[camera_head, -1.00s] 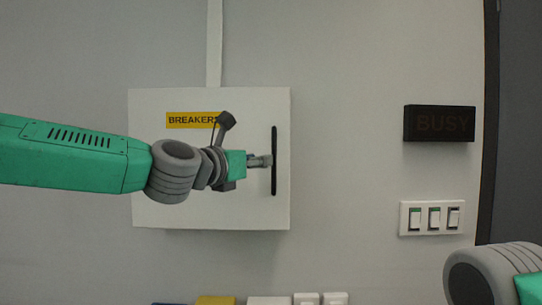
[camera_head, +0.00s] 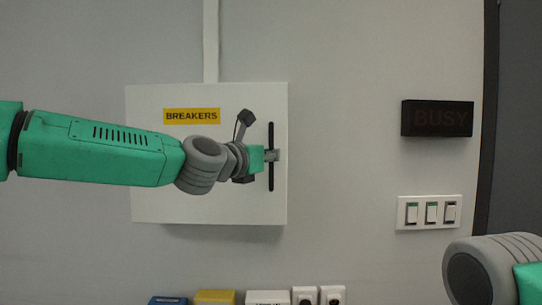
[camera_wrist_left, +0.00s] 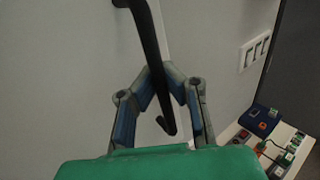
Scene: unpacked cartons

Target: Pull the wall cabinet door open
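The wall cabinet (camera_head: 150,130) is a white box with a yellow BREAKERS label. Its door looks shut, with a long black vertical handle (camera_head: 271,135) near its right edge. My left gripper (camera_head: 275,155) is at the handle, around its middle. In the left wrist view the handle (camera_wrist_left: 144,30) runs between the two fingertips (camera_wrist_left: 160,72). The fingers are bent inward and close on both sides of it, so the gripper looks shut on it. The handle's hooked lower end shows between the fingers. My right gripper is out of view; only part of my right arm shows at the lower right.
A dark BUSY sign (camera_head: 437,118) and a white switch panel (camera_head: 429,212) are on the wall to the right. Blue, yellow and white items (camera_head: 214,297) stand below the cabinet. A dark door frame (camera_head: 487,120) is at the far right. The wall between cabinet and sign is clear.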

